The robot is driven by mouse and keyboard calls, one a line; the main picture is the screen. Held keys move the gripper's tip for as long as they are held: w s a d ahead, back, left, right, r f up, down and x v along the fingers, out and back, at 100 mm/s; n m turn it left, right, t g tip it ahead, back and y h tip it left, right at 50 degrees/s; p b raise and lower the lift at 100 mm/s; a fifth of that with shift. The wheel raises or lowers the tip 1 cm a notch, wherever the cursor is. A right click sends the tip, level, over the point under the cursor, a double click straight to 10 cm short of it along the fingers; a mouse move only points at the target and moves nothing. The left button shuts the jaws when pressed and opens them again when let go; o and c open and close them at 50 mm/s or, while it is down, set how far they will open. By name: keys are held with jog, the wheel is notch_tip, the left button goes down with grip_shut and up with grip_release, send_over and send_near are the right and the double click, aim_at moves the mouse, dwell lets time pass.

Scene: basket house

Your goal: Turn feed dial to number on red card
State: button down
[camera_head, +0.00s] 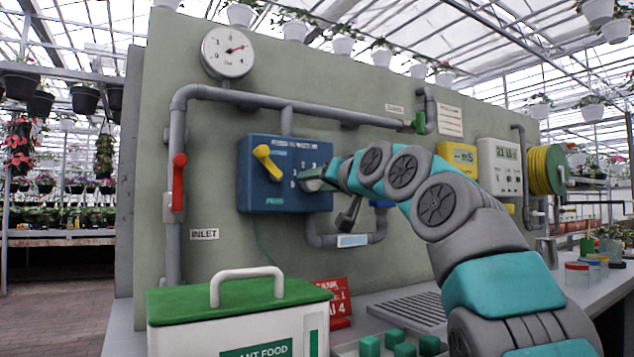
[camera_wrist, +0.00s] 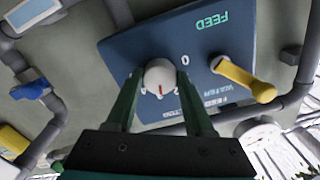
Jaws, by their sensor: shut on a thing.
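The blue control box (camera_head: 262,195) on the upright panel carries the feed dial. The dial is a round pale knob (camera_wrist: 160,72) with a red mark, seen in the wrist view, where the picture is upside down. My gripper (camera_head: 318,184) is at the box's right half, its two green fingers shut on the knob's sides (camera_wrist: 159,78). The red mark points toward the gripper palm; a 0 is printed beside the knob. In the head view my gripper hides most of the dial. The red card (camera_head: 335,297) stands on the bench, partly hidden; its lowest line ends in 4.
A yellow lever (camera_head: 266,162) sits on the box left of the dial. A plant food box (camera_head: 235,312) with green lid stands in front. Pipes, a red valve handle (camera_head: 179,182) and a gauge (camera_head: 228,52) are on the panel. Green blocks (camera_head: 394,339) lie in a tray.

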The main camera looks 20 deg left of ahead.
jog(key=shift+r+m+p, duration=0.15)
jog(key=shift+m+p, duration=2.85)
jog(key=shift+m, duration=1.4)
jog(key=shift+c, duration=1.4)
grip_release()
jog(key=shift+s, duration=0.1)
jog(key=b+v, duration=0.1)
jog(key=v, duration=0.6)
jog(key=shift+s+d, duration=0.2)
jog(key=shift+s, duration=0.05)
